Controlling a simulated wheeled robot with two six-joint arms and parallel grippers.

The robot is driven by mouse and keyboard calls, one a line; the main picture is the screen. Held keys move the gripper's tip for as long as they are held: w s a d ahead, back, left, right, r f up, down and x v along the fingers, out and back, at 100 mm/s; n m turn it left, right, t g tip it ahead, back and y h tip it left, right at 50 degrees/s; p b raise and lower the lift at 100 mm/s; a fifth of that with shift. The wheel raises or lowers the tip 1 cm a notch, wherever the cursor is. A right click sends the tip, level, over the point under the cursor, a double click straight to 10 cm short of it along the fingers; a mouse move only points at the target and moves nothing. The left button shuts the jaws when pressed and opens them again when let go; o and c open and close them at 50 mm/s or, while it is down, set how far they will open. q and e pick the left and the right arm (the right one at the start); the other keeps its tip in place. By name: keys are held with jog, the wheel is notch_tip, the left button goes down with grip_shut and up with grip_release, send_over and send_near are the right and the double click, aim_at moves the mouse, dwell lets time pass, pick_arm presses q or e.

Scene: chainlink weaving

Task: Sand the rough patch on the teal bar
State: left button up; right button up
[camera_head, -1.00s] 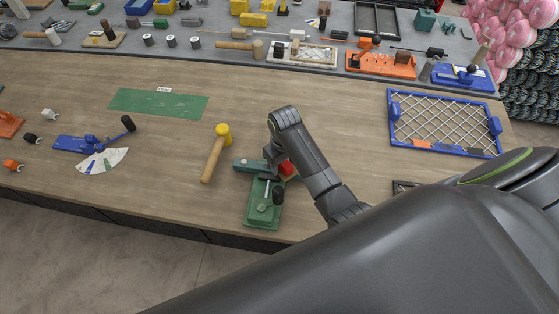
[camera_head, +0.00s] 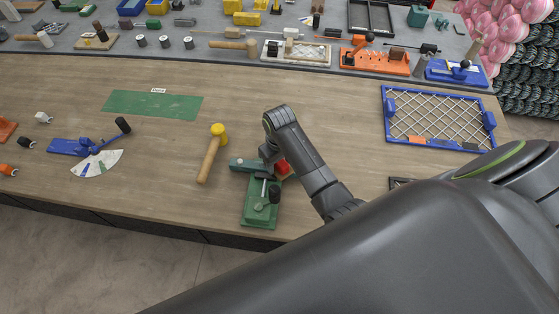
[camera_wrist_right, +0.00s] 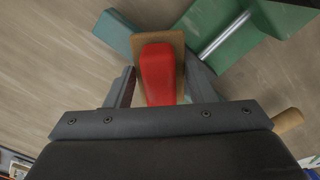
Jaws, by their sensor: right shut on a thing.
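The teal bar (camera_head: 243,164) lies across the far end of a green clamp fixture (camera_head: 258,214) with a black-knobbed lever. In the right wrist view the bar (camera_wrist_right: 116,35) passes beneath a red-topped sanding block (camera_wrist_right: 157,72) with a tan base. The block, also in the head view (camera_head: 282,168), sits over the bar's middle and hides the rough patch, if it is there. My right gripper (camera_wrist_right: 160,88) is shut on the block, one finger on each side. Whether the block touches the bar I cannot tell. My left gripper is out of view.
A yellow-headed mallet (camera_head: 211,153) lies just left of the fixture. A blue gauge (camera_head: 92,147) and a green mat (camera_head: 153,104) lie further left. A blue frame with woven mesh (camera_head: 436,118) lies at right.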

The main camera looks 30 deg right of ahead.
aim_at(257, 166)
jog(key=shift+w+a+f, duration=0.1)
jog(key=shift+w+a, duration=0.55)
jog(key=shift+a, duration=0.35)
jog(key=shift+w+a, duration=0.6)
jog(key=shift+a, duration=0.35)
jog(key=shift+w+a+f, duration=0.1)
jog(key=shift+w+a, duration=0.55)
jog(key=shift+a, duration=0.35)
jog(key=shift+s+d+r, duration=0.15)
jog(key=shift+s+d, duration=0.25)
jog(key=shift+d, duration=0.25)
jog(key=shift+s+d+r, duration=0.1)
jog(key=shift+s+d, duration=0.25)
jog(key=shift+d, duration=0.25)
jog(key=shift+s+d+f, duration=0.15)
jog(key=shift+s+d, duration=0.6)
jog(key=shift+d, duration=0.35)
jog(key=shift+s+d, duration=0.45)
jog(key=shift+d, duration=0.2)
jog(key=shift+a, duration=0.1)
